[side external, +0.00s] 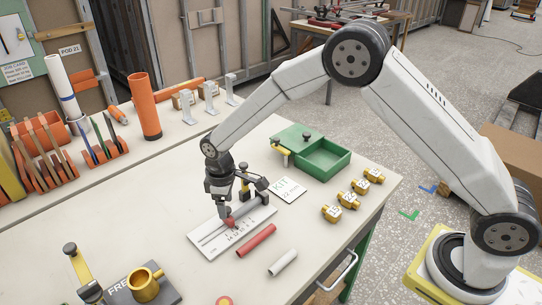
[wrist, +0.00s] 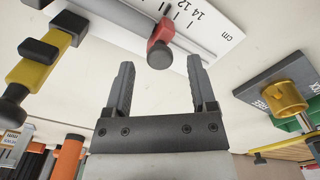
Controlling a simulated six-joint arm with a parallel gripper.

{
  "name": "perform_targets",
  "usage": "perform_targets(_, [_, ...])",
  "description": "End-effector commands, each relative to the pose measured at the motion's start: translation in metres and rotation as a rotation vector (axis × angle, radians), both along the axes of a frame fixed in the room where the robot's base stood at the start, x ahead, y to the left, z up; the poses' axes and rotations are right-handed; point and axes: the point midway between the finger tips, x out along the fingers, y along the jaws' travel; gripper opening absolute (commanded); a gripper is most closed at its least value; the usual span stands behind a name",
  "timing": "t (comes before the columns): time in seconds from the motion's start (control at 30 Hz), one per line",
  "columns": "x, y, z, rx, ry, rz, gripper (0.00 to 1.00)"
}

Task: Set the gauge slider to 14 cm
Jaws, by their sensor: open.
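The gauge is a white plate (side external: 208,241) with a black centimetre scale and a grey rail, lying on the bench in the side view. Its scale plate (wrist: 210,22) also shows in the wrist view, with the 14 and 12 labels near the top. The red slider (wrist: 160,32) carries a dark round knob (wrist: 160,57) and sits near the 14 label; I cannot tell its exact reading. My gripper (wrist: 160,68) is open, its fingers apart with the knob seen between their tips. In the side view my gripper (side external: 226,212) is low over the gauge, partly hiding the red slider (side external: 230,224).
A yellow-and-black clamp (wrist: 38,65) stands close beside the gauge. A red bar (side external: 257,240) and a pale tube (side external: 283,262) lie in front of it. A green box (side external: 320,162) and several brass fittings (side external: 348,200) are to the right. A brass cup (side external: 144,287) stands front left.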

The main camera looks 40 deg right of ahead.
Motion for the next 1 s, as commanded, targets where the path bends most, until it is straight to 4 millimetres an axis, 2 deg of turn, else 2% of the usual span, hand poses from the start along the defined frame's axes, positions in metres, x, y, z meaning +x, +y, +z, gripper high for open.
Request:
perform_targets(0.13, [0.0000, 0.0000, -0.0071, 0.000, 0.000, 0.000, 0.72])
perform_targets(0.4, [0.0000, 0.0000, -0.0080, 0.001, -0.001, 0.000, 0.72])
perform_targets(0.47, [0.0001, 0.0001, -0.0079, 0.001, -0.001, 0.000, 0.57])
perform_targets(0.63, [0.0000, 0.0000, -0.0079, 0.001, -0.001, 0.000, 0.03])
perform_targets(0.67, [0.0000, 0.0000, -0.0078, 0.001, -0.001, 0.000, 0.00])
perform_targets(1.0, [0.0000, 0.0000, -0.0077, 0.001, -0.001, 0.000, 0.00])
